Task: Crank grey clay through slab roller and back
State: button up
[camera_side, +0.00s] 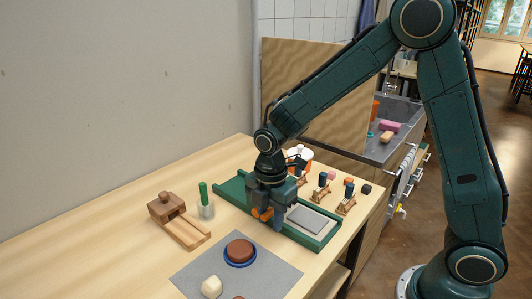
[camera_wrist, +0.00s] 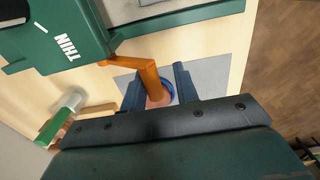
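The green slab roller (camera_side: 238,190) lies on the wooden table, and its green end marked THIN fills the upper left of the wrist view (camera_wrist: 70,35). The flat grey clay slab (camera_side: 307,219) lies on the pale bed right of the roller housing; only an edge shows in the wrist view (camera_wrist: 152,2). The orange crank (camera_wrist: 133,62) sticks out from the roller's near side. My gripper (camera_wrist: 160,90) is over it, with the fingers apart and the crank's handle between them. A gap shows on the right of the handle. My gripper hides the roller's middle in the side view (camera_side: 264,214).
A grey mat (camera_side: 195,262) in front holds a reddish-brown disc (camera_side: 239,250) on a blue dish and a cream lump (camera_side: 211,287). A wooden block tool (camera_side: 180,220) and a green-handled tool in a clear cup (camera_side: 205,208) stand left. Small stands (camera_side: 346,198) line the back right.

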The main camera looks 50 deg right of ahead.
jog(key=shift+w, duration=0.35)
jog(key=shift+r, duration=0.1)
dwell(0.3)
jog(key=shift+r, duration=3.45)
